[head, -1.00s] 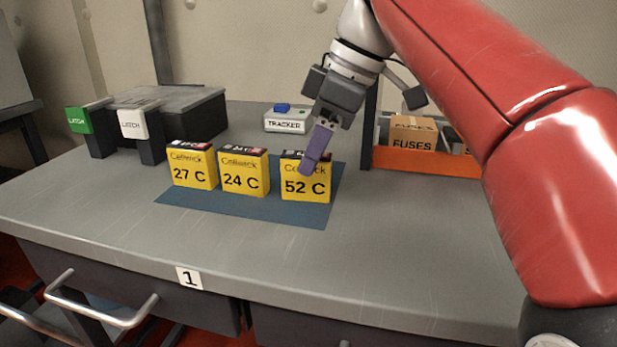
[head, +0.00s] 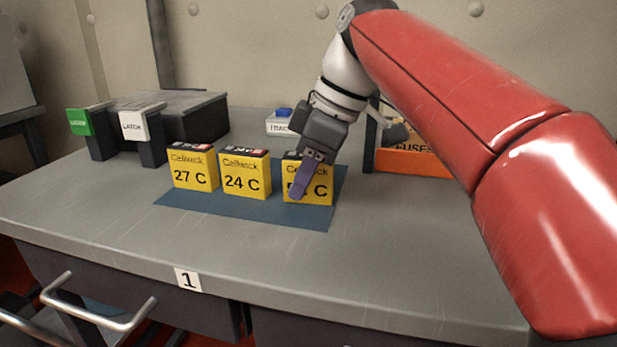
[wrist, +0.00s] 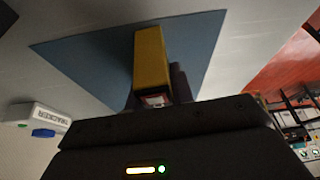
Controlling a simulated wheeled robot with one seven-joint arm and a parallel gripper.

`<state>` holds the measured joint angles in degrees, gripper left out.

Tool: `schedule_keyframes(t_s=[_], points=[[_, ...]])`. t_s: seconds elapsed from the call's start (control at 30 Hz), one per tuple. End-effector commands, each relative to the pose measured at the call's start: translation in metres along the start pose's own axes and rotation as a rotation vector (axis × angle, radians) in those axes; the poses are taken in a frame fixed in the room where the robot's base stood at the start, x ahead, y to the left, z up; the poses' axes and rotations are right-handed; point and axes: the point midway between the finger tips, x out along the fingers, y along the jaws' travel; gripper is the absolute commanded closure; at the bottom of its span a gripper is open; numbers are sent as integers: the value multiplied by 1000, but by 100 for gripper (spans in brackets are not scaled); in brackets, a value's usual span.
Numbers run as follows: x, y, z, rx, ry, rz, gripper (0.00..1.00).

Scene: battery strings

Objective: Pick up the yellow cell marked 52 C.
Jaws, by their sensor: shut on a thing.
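The yellow cell marked 52 C (head: 322,190) stands upright on the blue mat (head: 250,212), at the right of the row, its label partly covered by a purple finger. My gripper (head: 303,188) reaches down from above and is shut on this cell. In the wrist view, the yellow cell (wrist: 151,62) sits at the gripper, with a dark finger at its right side, over the blue mat (wrist: 90,60). I cannot tell any gap between the cell and the mat.
Two yellow cells, 27 C (head: 192,170) and 24 C (head: 243,174), stand to the left on the mat. The tracker box (head: 281,124) is behind. An orange bin of fuses (head: 415,163) is at right. Green and white latch blocks (head: 130,125) and a dark case (head: 190,112) are back left. The front tabletop is clear.

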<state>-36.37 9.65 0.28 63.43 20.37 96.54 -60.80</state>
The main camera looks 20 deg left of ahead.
Motion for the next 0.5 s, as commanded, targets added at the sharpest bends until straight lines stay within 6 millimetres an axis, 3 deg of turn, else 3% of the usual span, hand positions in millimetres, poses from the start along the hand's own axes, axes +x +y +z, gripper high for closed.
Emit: schedule_keyframes(t_s=[0.33, 0.5], points=[[-3, 0, -1, -1, 1, 1, 100], [-19, 1, -8, -1, 1, 2, 100]])
